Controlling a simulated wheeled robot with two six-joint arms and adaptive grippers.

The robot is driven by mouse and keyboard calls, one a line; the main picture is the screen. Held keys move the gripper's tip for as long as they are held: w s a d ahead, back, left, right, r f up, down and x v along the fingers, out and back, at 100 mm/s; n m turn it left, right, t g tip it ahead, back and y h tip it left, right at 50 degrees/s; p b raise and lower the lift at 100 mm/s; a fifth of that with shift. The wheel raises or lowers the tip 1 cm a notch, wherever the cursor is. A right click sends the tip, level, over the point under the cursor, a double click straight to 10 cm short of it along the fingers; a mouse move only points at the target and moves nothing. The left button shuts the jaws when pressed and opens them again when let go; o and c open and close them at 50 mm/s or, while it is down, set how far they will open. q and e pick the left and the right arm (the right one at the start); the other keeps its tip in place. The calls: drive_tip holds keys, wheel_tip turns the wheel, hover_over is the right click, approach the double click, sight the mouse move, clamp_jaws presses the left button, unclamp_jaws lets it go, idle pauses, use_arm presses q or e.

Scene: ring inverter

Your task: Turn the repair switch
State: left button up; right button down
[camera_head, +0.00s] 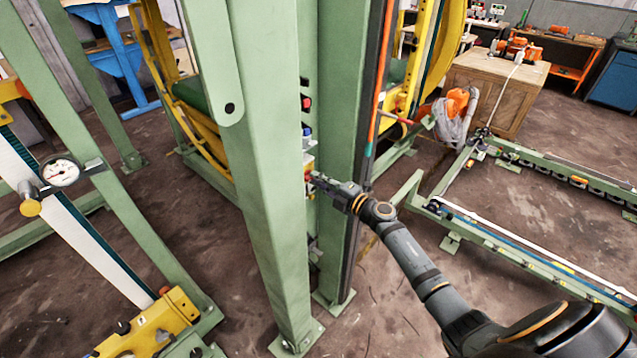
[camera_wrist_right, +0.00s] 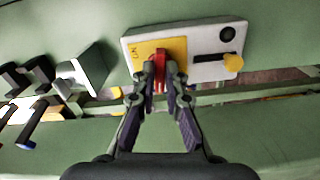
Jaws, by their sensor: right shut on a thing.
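The repair switch is a red handle (camera_wrist_right: 158,72) on a yellow plate (camera_wrist_right: 139,53) fixed to a white box (camera_wrist_right: 192,68) on a green panel, in the right wrist view. My right gripper (camera_wrist_right: 158,82) has its fingers closed around the red handle. In the head view, my right gripper (camera_head: 316,181) reaches in between two green posts, its tips at the small box, mostly hidden by the left post. My left gripper is not in view.
A green post (camera_head: 265,190) stands just left of my right gripper and another green post (camera_head: 337,130) just behind it. A yellow knob (camera_wrist_right: 233,62) sits on the same box. Black knobs (camera_wrist_right: 37,70) stick out of the panel at left. A wooden crate (camera_head: 495,90) stands back right.

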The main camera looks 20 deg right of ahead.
drive_tip(key=shift+f+n, duration=0.1)
drive_tip(key=shift+n, duration=0.7)
drive_tip(key=c, duration=1.4)
unclamp_jaws()
drive_tip(key=v, duration=1.2)
drive_tip(key=shift+d, duration=0.1)
